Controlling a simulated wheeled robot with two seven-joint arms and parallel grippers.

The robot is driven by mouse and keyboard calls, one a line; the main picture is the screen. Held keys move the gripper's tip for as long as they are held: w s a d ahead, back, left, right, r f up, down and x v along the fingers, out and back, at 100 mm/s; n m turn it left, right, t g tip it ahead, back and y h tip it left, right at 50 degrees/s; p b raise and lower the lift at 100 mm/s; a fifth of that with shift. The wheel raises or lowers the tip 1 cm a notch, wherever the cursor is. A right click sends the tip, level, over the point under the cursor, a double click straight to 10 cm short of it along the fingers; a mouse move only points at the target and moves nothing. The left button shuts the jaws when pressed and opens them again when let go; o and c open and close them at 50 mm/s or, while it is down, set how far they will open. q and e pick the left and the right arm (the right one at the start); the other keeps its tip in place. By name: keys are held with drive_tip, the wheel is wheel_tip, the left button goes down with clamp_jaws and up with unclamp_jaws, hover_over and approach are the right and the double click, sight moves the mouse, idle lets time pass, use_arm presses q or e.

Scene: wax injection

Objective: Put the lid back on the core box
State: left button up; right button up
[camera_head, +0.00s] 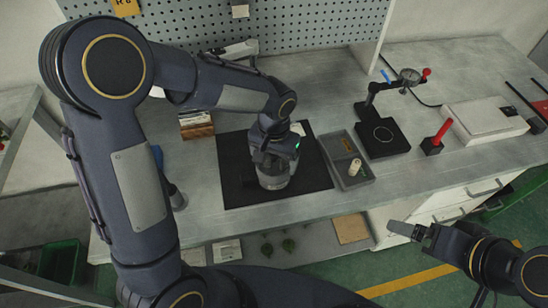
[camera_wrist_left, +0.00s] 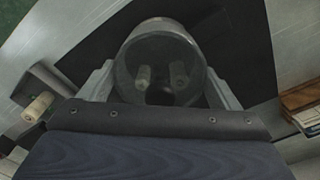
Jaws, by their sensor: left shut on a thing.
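My left gripper (camera_wrist_left: 162,88) points down over the black mat, its two pale fingers on either side of a round, smoky see-through lid (camera_wrist_left: 165,50). It is shut on this lid, which also shows in the head view (camera_head: 273,181) below the gripper. Two pale pegs and a dark round spot show through it in the wrist view. I cannot make out the core box apart from the lid, or tell whether the lid touches it. My right gripper (camera_head: 398,228) is at the lower right, in front of the bench, apart from these things; its finger gap is unclear.
A black mat (camera_head: 234,184) lies under the left gripper. To its right stands a grey compartment tray (camera_head: 368,180) with a cream cylinder (camera_head: 355,167). Farther right are a dial gauge stand (camera_head: 383,136), a red-handled tool (camera_head: 441,132) and a white case (camera_head: 484,118). A pegboard (camera_head: 315,25) closes the back.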

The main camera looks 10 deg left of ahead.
use_arm(q)
drive_tip(key=shift+f, duration=0.1)
idle(0.8)
drive_tip(key=o, duration=0.9)
drive_tip(key=shift+c, duration=0.2)
drive_tip(key=shift+r+p, duration=2.6)
drive_tip(key=shift+r, duration=0.95)
clamp_jaws()
